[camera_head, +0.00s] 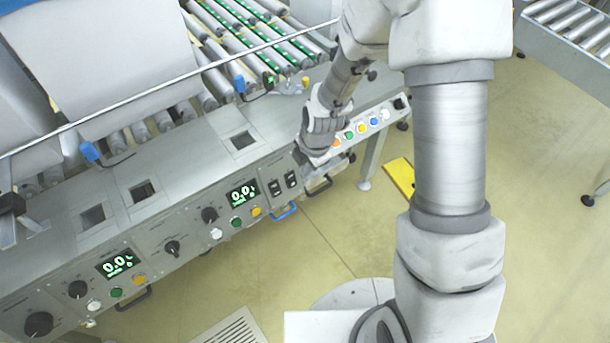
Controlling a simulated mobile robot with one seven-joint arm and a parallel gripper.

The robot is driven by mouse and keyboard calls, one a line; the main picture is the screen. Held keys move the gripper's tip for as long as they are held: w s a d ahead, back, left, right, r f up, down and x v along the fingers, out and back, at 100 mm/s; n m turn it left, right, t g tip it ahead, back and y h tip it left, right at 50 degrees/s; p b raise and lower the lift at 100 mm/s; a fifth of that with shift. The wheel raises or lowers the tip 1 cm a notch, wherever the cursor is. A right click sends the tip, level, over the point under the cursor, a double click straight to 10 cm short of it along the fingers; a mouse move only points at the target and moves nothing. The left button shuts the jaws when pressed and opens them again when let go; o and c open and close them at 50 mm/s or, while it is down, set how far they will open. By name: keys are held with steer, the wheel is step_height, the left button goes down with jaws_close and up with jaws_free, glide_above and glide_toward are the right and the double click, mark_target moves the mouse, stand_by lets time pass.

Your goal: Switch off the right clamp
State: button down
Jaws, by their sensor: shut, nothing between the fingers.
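A grey control panel (190,222) runs along the front of the machine. Two black rocker switches (283,183) sit side by side on it, right of a lit display (242,193); their labels are too small to read, so I cannot tell which one belongs to the right clamp or its position. My gripper (302,157) is shut and empty, just above and right of the switches, close to the panel's upper edge. I cannot tell whether it touches the panel. My gripper and wrist hide part of the panel between the switches and the coloured buttons (361,127).
Dark knobs (209,215) and a second display (118,263) lie further left. Blue-tipped fittings (240,84) and rollers (250,45) stand behind the panel. Handles (284,211) stick out below.

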steer(key=shift+v, duration=1)
steer(key=shift+w+a, duration=0.1)
steer(key=shift+w, duration=0.05)
steer(key=s+d+r+m+t+h, duration=0.1)
steer(key=s+d+r+m, duration=0.1)
steer(key=d+r+m, duration=0.5)
steer(key=s+r+m+t, duration=0.1)
steer(key=s+r+m, duration=0.3)
steer(key=r, duration=0.8)
steer(key=s+d+r+m+t, duration=0.1)
steer(key=s+d+r+m, duration=0.4)
steer(key=s+r+m, duration=0.6)
step_height(320, 180, up, 16)
steer(key=s+m+p, duration=0.1)
steer(key=m+p, duration=0.1)
steer(key=p, duration=1.5)
steer(key=shift+s+d+f+m+h, duration=0.2)
steer(key=shift+s+d+m+h, duration=0.1)
steer(key=shift+m, duration=0.1)
